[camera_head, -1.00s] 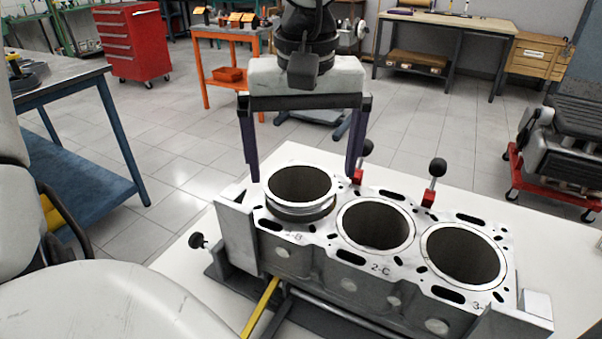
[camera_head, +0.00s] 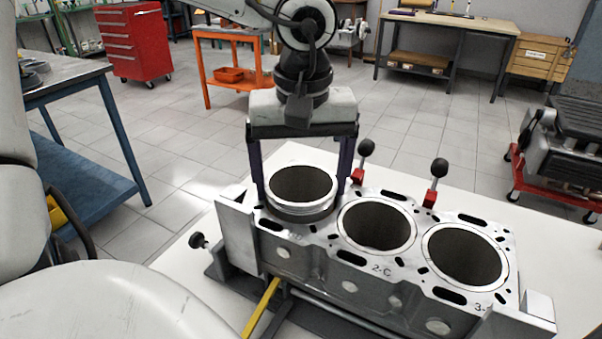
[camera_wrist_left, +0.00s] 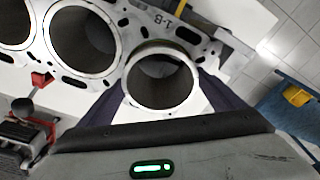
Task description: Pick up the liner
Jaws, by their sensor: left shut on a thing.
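The liner (camera_head: 302,209) is a metal ring-topped cylinder standing upright in the leftmost bore of the engine block (camera_head: 395,292). Its flange sits proud of the block's top face. My left gripper (camera_head: 303,188) comes down from above, with its two dark fingers on opposite sides of the liner's upper rim, shut on it. The left wrist view shows the liner (camera_wrist_left: 162,105) as a bright ring between the fingers, with the block (camera_wrist_left: 190,22) around it. The liner's lower part is hidden inside the bore. My right gripper is not in view.
Two other bores in the block stand open to the right. Red clamps with black knobs (camera_head: 438,168) stand behind the block. The white table (camera_head: 450,187) has free room behind. A blue-framed bench (camera_head: 75,185) is at left, and an engine on a red stand (camera_head: 560,145) at right.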

